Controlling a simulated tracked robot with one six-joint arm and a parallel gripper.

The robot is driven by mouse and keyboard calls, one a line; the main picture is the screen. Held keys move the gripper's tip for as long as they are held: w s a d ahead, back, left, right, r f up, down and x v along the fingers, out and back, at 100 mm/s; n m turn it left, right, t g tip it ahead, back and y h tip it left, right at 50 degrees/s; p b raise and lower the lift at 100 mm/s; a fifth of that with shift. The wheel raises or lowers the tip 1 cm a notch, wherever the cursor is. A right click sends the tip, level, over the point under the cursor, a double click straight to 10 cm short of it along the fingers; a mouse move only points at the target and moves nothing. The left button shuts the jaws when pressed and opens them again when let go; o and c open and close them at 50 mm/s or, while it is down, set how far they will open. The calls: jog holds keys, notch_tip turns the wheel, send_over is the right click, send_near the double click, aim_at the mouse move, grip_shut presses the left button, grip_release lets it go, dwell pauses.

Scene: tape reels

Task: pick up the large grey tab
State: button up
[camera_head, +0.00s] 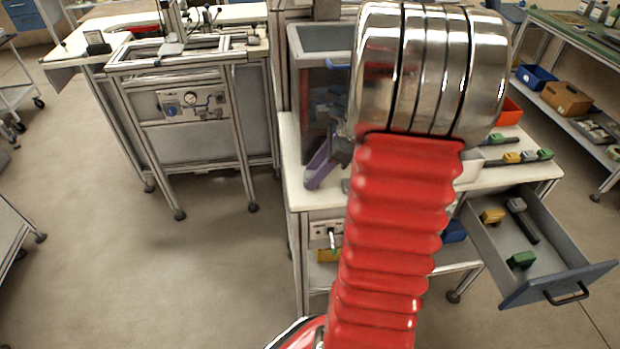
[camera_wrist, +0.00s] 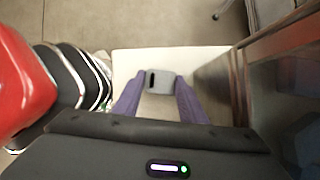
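A grey tab (camera_wrist: 160,80) with a dark slot lies on the white bench top in the wrist view. The two purple fingers of my gripper (camera_wrist: 160,84) stand one on each side of it, spread apart. I cannot tell whether either finger touches it. In the head view one purple finger of my gripper (camera_head: 318,167) slants down toward the bench at its left edge. A small grey piece (camera_head: 346,186) shows to the right of that finger, beside my arm; the rest is hidden behind the arm.
The white bench (camera_head: 300,192) has a glass-fronted cabinet (camera_head: 318,70) close behind my gripper. At right, green and yellow-ended pieces (camera_head: 512,157) lie on the bench. An open drawer (camera_head: 550,280) holds several pieces. Floor at left is clear.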

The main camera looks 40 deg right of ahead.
jog(key=c, duration=0.5)
jog(key=shift+r, duration=0.1)
jog(key=shift+s+a+r, duration=0.15)
jog(key=shift+s+r, duration=0.05)
jog(key=shift+r, duration=0.95)
jog(key=shift+s+a+r, duration=0.1)
jog(key=shift+s+r, duration=0.1)
jog(key=shift+r, duration=0.95)
jog(key=shift+s+a+r, duration=0.15)
jog(key=shift+s+r, duration=0.05)
jog(key=shift+r, duration=0.95)
jog(key=s+a, duration=0.3)
jog(key=s, duration=0.2)
jog(key=s+a, duration=0.4)
jog(key=s, duration=0.1)
jog(key=s+a, duration=0.3)
jog(key=s, duration=0.2)
jog(key=shift+s+a, duration=0.15)
jog(key=shift+a, duration=0.1)
